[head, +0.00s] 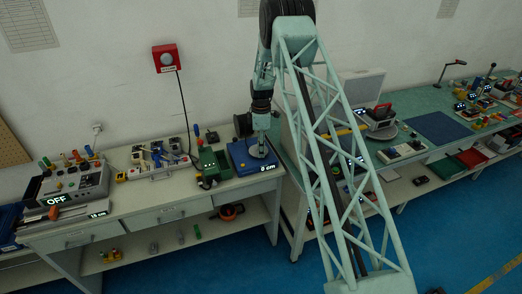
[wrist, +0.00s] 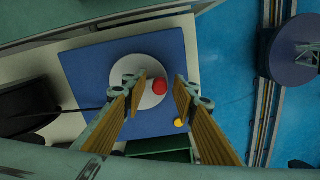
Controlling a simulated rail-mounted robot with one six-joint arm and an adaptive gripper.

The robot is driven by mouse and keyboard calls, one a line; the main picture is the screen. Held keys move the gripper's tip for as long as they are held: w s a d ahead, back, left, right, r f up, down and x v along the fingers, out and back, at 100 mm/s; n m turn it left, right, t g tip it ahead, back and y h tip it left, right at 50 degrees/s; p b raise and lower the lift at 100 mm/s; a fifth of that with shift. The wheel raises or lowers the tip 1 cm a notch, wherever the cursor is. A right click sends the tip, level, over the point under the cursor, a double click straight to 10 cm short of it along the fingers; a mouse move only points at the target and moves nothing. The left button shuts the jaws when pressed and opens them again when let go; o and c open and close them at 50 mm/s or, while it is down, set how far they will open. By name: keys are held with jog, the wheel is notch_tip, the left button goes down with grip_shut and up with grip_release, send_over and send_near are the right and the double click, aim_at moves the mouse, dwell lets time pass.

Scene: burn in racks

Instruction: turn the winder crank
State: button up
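The winder is a blue square unit (head: 239,153) with a pale round disc and a "0 cm" display, at the right end of the left bench in the head view. In the wrist view its blue top (wrist: 85,80) fills the middle. The pale disc (wrist: 152,66) carries a round red knob (wrist: 160,87), which looks like the crank handle. My gripper (wrist: 161,80) is open above the disc, one finger on each side of the knob in the picture. Whether the fingers reach down to knob height, I cannot tell. In the head view my gripper is small and its fingers are unclear.
A green machine (head: 212,165) stands close left of the winder. A yellow round part (wrist: 179,122) sits near the blue unit's edge. A grey box reading "OFF" (head: 85,182) is at the bench's far left. A second bench with a blue mat (head: 440,127) stands to the right.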

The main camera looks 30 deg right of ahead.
jog(key=shift+c, duration=0.6)
jog(key=c, duration=0.7)
jog(key=shift+a+m+b, duration=0.15)
jog(key=shift+m+b, duration=0.25)
